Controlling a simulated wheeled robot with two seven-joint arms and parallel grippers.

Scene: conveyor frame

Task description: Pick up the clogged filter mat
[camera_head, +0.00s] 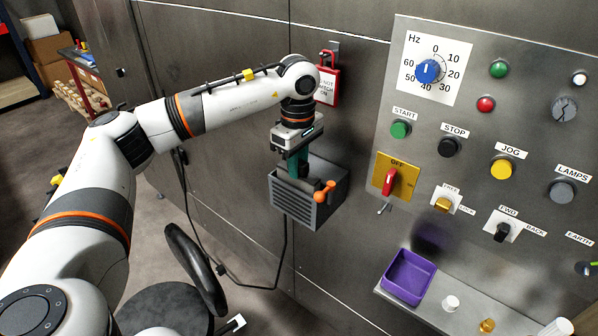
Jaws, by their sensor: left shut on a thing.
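A grey louvred box (292,204) is mounted on the steel panel, with its top open. My left gripper (298,172) points down into the open top of the box. It is shut on the filter mat, which is mostly hidden by the box wall and the fingers. Green-teal colour shows at the fingers; I cannot tell how much of it is mat. My right gripper is not in view.
A red lockout tag (327,84) hangs just behind my left wrist. A control panel (440,70) with knobs and switches stands to the right. A purple tray (409,276) and small parts sit on a ledge below it. A dark cable hangs under the box.

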